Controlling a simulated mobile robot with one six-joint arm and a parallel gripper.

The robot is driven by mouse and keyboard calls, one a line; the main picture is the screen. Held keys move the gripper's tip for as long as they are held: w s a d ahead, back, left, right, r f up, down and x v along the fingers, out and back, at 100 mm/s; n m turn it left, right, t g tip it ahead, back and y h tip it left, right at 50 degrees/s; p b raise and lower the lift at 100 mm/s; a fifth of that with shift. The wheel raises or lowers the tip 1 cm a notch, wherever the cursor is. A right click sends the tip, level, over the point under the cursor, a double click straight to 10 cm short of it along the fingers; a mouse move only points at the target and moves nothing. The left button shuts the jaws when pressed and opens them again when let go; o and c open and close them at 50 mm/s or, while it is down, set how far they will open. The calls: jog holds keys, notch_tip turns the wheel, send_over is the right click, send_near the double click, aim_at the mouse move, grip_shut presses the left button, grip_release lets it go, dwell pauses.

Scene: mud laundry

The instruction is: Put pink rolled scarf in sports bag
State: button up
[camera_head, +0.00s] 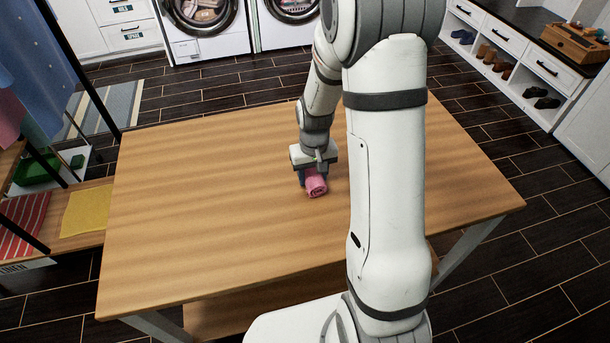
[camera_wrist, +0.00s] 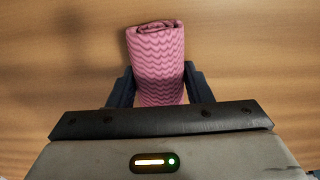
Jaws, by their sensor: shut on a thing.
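The pink rolled scarf (camera_head: 316,187) is at the middle of the wooden table, under my gripper (camera_head: 313,178). In the wrist view the scarf (camera_wrist: 156,50) shows a wavy pattern and a rolled end, and it lies between the two dark fingers of my gripper (camera_wrist: 158,88). My gripper is shut on the scarf. I cannot tell whether the scarf touches the tabletop or is slightly above it. No sports bag can be made out in either view.
The wooden table (camera_head: 200,200) is otherwise bare where it shows; my arm hides part of its right side. A clothes rack with hanging clothes (camera_head: 40,60) stands at the left, with a yellow cloth (camera_head: 86,212) on its shelf. Washing machines (camera_head: 205,25) and a shoe shelf (camera_head: 510,62) stand behind.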

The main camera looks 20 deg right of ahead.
jog(key=shift+f, duration=0.15)
jog(key=o, duration=1)
